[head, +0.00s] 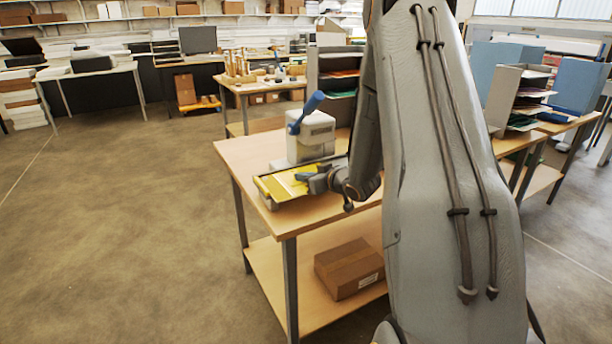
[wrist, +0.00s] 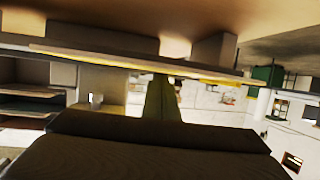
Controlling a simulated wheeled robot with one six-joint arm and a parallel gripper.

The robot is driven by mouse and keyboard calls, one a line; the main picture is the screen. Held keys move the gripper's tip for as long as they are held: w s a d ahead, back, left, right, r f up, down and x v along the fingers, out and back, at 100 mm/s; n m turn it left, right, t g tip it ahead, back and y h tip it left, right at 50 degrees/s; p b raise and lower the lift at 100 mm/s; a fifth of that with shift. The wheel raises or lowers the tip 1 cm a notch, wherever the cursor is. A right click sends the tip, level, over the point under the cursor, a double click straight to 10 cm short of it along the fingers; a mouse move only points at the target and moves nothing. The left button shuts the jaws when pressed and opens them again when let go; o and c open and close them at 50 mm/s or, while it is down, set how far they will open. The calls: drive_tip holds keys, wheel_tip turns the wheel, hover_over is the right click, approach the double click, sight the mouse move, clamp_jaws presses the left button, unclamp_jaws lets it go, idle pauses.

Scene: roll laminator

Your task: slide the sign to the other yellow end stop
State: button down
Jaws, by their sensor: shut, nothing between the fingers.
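A roll laminator with a pale grey body (head: 312,138) and a blue lever stands on a wooden table. A shallow tray (head: 300,194) lies at its front left, with a bright yellow panel (head: 281,186) in it that looks like the sign. The tray's left end is yellow and looks like an end stop. The other end is hidden behind my arm. My gripper (head: 303,176) is shut and empty, at the panel's right side; I cannot tell if it touches. In the wrist view, a long yellow-edged strip (wrist: 130,64) crosses above the dark gripper parts.
The wooden table (head: 245,155) has bare top on the left and front. A cardboard box (head: 349,268) sits on its lower shelf. Paper sorters (head: 338,72) stand behind the laminator. My arm covers the table's right part. Open floor lies to the left.

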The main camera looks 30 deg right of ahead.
drive_tip(key=shift+s+f, duration=0.2)
drive_tip(key=shift+f, duration=0.3)
drive_tip(key=shift+s+a+f, duration=0.1)
drive_tip(key=shift+s+f, duration=0.1)
drive_tip(key=shift+s, duration=0.15)
drive_tip(key=shift+r, duration=0.1)
drive_tip(key=shift+w+r+p, duration=0.1)
drive_tip(key=shift+r+p, duration=0.75)
